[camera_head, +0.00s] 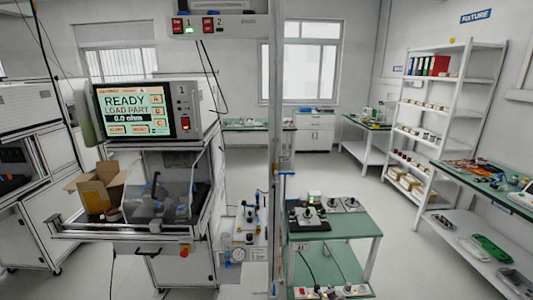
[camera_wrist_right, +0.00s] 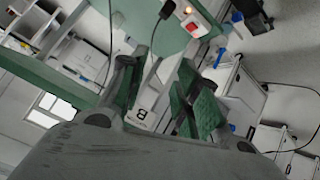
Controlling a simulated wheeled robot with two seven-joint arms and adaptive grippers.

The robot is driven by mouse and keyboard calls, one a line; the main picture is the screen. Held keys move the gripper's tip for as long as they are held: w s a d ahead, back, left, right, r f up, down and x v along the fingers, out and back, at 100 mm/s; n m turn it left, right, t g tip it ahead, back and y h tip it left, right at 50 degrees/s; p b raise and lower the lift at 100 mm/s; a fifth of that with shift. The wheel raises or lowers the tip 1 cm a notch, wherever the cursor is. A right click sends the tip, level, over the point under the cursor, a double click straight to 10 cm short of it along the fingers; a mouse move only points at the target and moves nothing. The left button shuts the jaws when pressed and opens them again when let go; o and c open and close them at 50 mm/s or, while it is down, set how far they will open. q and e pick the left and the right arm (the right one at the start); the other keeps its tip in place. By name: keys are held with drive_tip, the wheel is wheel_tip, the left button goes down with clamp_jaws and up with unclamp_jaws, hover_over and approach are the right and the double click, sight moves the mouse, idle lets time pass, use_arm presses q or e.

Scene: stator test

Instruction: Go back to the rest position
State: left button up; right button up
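My right gripper (camera_wrist_right: 158,88) shows in the right wrist view. Behind the fingers are a green-topped table and a white panel marked B (camera_wrist_right: 142,113). Neither of my grippers shows in the head view, and my left gripper is not in any view. In the head view, the test station screen (camera_head: 132,107) reads READY, LOAD PART, 0.0 ohm. A clear-covered fixture (camera_head: 158,207) sits on the station's bench below it.
An open cardboard box (camera_head: 98,187) stands left of the fixture. A vertical post (camera_head: 276,120) rises mid-view. A green table (camera_head: 345,232) right of it carries dark fixtures (camera_head: 306,216). White shelves (camera_head: 433,110) and a green-topped bench (camera_head: 490,185) line the right. Open floor lies between.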

drive_tip(key=s+d+f+m+g, duration=0.1)
drive_tip(key=s+f+g, duration=0.1)
drive_tip(key=s+f, duration=1.05)
drive_tip(key=s+d+f+m+g, duration=0.1)
drive_tip(key=s+f+g, duration=0.2)
drive_tip(key=s+f, duration=0.95)
drive_tip(key=s+a+f+g, duration=0.1)
drive_tip(key=s+f+g, duration=0.1)
drive_tip(key=s, duration=1.7)
drive_tip(key=s+a+f+g, duration=0.1)
drive_tip(key=s+f+g, duration=0.1)
drive_tip(key=s, duration=1.8)
drive_tip(key=shift+s+a+f, duration=0.15)
drive_tip(key=shift+s+f, duration=0.15)
drive_tip(key=shift+f, duration=0.4)
drive_tip(key=shift+w, duration=0.1)
